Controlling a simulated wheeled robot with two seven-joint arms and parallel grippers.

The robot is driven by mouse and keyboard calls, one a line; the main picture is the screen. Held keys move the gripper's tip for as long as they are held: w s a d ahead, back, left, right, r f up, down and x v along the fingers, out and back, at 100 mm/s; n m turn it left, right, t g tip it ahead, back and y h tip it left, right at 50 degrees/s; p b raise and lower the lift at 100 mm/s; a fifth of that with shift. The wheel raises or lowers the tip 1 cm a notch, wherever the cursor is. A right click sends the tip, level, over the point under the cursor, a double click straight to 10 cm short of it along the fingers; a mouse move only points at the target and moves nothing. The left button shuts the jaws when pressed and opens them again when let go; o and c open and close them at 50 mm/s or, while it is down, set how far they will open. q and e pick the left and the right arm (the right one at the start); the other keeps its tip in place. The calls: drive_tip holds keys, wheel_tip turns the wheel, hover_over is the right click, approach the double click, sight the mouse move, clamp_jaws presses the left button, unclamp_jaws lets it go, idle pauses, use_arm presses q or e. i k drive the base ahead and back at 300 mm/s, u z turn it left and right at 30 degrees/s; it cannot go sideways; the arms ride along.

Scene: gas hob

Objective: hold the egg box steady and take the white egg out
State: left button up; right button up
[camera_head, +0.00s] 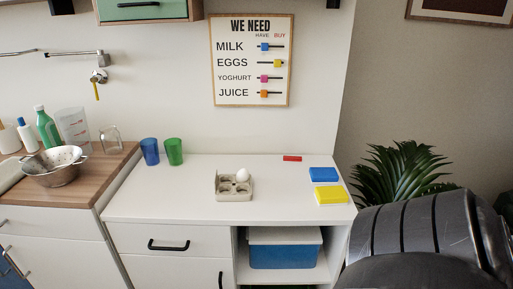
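The egg box (236,195) is a small light grey-beige tray standing open on the white counter in the head view. The white egg (243,175) sits at its back right, its top showing above the box. The other cups that I can see look empty. Neither of my grippers is in view, and nothing touches the box or the egg. A dark link of my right arm fills the bottom right corner, and its gripper is outside the picture.
Blue (150,152) and green (174,151) cups stand left of the box. A red piece (292,158), a blue block (323,174) and a yellow block (330,195) lie to its right. The white counter (160,205) is clear in front. A colander (54,166) stands far left.

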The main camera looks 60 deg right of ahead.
sight(243, 175)
drive_tip(key=z, duration=0.95)
drive_tip(key=i, duration=0.85)
drive_tip(key=z, duration=0.9)
